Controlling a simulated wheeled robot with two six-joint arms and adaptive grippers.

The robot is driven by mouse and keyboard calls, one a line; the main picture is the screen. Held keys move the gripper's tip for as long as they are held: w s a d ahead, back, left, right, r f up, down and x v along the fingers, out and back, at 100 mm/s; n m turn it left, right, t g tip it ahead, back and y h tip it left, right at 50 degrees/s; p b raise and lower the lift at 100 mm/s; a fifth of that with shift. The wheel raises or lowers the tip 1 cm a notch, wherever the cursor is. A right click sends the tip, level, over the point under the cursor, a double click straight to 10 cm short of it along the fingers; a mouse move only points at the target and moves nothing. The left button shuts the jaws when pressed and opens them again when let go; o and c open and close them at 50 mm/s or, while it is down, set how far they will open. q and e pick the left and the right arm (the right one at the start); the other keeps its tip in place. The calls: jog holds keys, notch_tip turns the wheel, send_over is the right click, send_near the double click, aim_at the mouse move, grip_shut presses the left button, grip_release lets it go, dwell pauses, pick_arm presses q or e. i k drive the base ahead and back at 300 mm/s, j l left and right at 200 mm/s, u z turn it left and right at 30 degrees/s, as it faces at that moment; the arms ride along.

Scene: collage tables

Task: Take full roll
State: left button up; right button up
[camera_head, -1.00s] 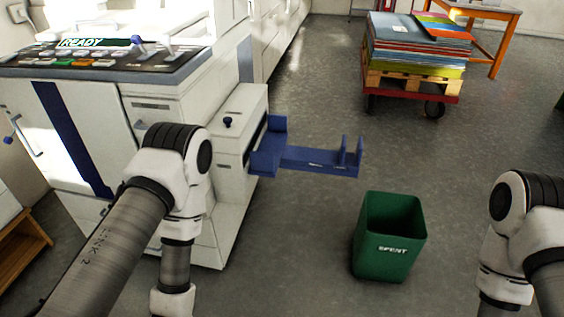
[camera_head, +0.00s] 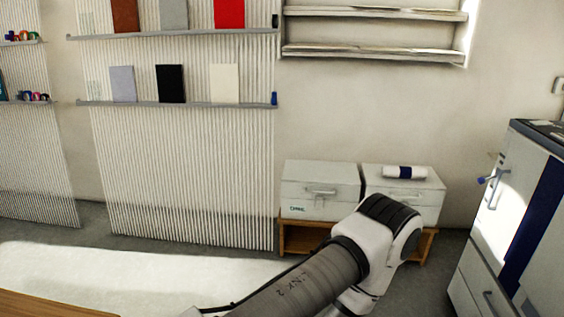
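A roll (camera_head: 405,172), white with a dark blue band around its middle, lies on its side on top of the right-hand white box (camera_head: 428,205) in the head view. Whether it is full cannot be told from here. My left arm reaches in from the bottom, with its elbow in front of the boxes. My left gripper is out of view, and so is my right gripper.
A second white box (camera_head: 318,190) stands beside the first, both on a low wooden stand (camera_head: 297,240). A white machine (camera_head: 515,220) with a blue stripe stands at the right. A ribbed display wall (camera_head: 190,170) with shelves stands left. A wooden surface (camera_head: 40,305) shows bottom left.

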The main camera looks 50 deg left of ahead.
aim_at(387, 172)
jog(key=u, duration=0.95)
